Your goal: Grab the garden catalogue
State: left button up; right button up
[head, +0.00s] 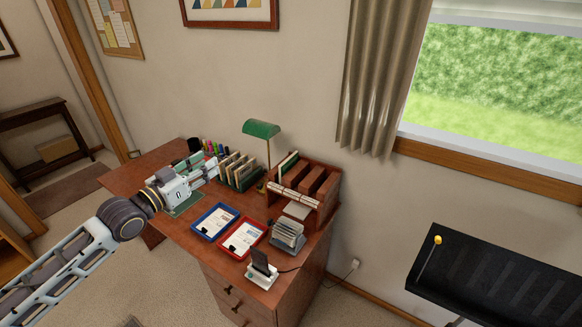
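I cannot tell which item is the garden catalogue. Several upright booklets or folders with tan and green faces (240,170) stand in a row on the desk, left of the lamp, and one of them may be it. My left gripper (208,170) reaches in over the desk from the left, with its fingertips close to the left end of this row. The fingers are too small to show whether they are open, or whether they touch anything. My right gripper is not in view.
The brown desk (148,170) also bears a green lamp (261,129), a wooden organiser (328,190), a blue tray (198,230), a red tray (226,252), a card holder (287,237) and a phone stand (262,275). A black stand (490,275) is at right.

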aim_at(287, 165)
jog(key=i+l, duration=0.75)
